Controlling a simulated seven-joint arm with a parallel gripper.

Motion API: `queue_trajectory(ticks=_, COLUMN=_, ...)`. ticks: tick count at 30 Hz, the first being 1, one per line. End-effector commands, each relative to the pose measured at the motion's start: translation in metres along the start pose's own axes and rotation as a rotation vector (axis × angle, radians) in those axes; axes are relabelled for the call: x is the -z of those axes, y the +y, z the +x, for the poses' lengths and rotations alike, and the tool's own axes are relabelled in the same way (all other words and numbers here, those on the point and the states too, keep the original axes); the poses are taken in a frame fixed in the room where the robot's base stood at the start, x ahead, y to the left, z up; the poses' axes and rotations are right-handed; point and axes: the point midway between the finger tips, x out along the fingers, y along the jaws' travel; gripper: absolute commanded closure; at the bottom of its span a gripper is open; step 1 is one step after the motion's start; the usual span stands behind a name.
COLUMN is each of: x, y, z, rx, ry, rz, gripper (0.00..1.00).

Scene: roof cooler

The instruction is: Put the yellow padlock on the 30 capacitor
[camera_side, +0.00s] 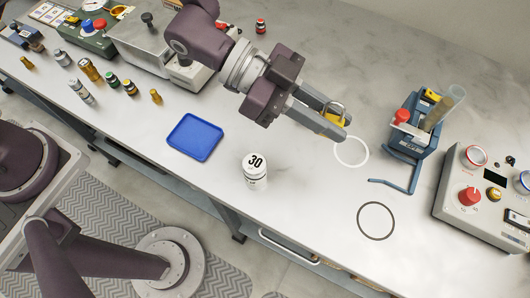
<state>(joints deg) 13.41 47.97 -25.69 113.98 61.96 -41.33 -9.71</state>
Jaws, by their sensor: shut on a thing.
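The yellow padlock (334,118) is held between the fingertips of my gripper (332,122), with its grey shackle pointing up. My gripper is shut on it above the table, near the white ring. The 30 capacitor (255,171) is a white can with a black "30" on its pale top. It stands upright on the table, to the left of and nearer the front edge than my gripper. The padlock and the capacitor are apart. The lower part of the padlock is partly hidden by a finger.
A blue tray (195,138) lies left of the capacitor. A white ring (351,152) and a dark ring (376,221) lie on the table (310,205). A blue holder (410,137) and a grey control box (468,204) stand at the right. Several small cans and fuses stand at the left.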

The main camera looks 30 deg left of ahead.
Motion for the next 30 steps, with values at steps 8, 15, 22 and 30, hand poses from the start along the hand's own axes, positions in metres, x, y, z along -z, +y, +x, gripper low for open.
queue_trajectory(ticks=8, x=0.015, y=0.059, z=-0.095, rx=-0.073, ry=-0.005, rz=0.039, gripper=1.0)
queue_trajectory(ticks=15, x=-0.022, y=0.075, z=-0.094, rx=-0.099, ry=-0.013, rz=0.037, gripper=1.0)
queue_trajectory(ticks=22, x=-0.063, y=0.074, z=-0.078, rx=-0.096, ry=-0.015, rz=0.041, gripper=1.0)
queue_trajectory(ticks=30, x=-0.08, y=0.073, z=-0.071, rx=-0.093, ry=-0.013, rz=0.048, gripper=1.0)
